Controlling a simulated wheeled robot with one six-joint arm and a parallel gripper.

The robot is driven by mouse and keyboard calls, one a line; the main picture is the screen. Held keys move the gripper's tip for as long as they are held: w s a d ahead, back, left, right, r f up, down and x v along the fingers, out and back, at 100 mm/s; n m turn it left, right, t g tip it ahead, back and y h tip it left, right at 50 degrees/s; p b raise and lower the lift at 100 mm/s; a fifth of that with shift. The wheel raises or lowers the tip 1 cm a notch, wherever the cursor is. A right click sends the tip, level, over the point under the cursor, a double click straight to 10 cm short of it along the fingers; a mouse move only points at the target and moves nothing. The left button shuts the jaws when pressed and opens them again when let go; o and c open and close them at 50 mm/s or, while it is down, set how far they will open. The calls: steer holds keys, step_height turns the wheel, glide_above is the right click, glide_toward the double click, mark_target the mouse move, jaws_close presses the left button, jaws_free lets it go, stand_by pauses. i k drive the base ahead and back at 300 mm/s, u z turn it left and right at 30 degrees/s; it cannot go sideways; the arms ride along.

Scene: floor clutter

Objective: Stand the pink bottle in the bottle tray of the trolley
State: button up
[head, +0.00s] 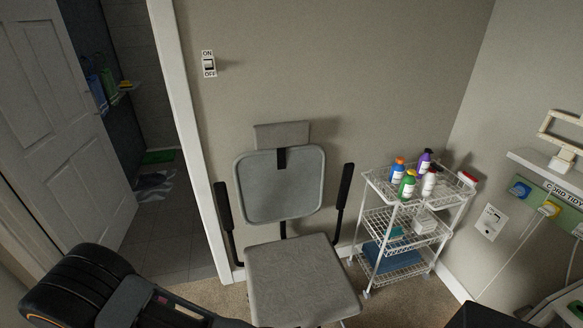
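A white wire trolley (402,248) with three tiers stands against the wall at the right. Its top basket (405,207) holds several upright bottles: a blue one with an orange cap (397,171), a green one (407,186), a purple one (424,163) and a white one with a dark cap (429,184). I cannot pick out a pink bottle. Which part of the trolley is the bottle tray is not marked. Part of my dark arm shows at the lower left. My gripper is not in view.
A grey chair (302,280) with black armrests stands in front of me, left of the trolley. A white door (60,120) stands open to a tiled room. A cord rail (560,192) and cables are on the right wall. Little carpet is clear.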

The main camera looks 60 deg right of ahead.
mark_target(442, 189)
steer(key=k, duration=1.7)
steer(key=z, duration=2.4)
steer(key=i, duration=0.1)
steer(key=u, duration=0.1)
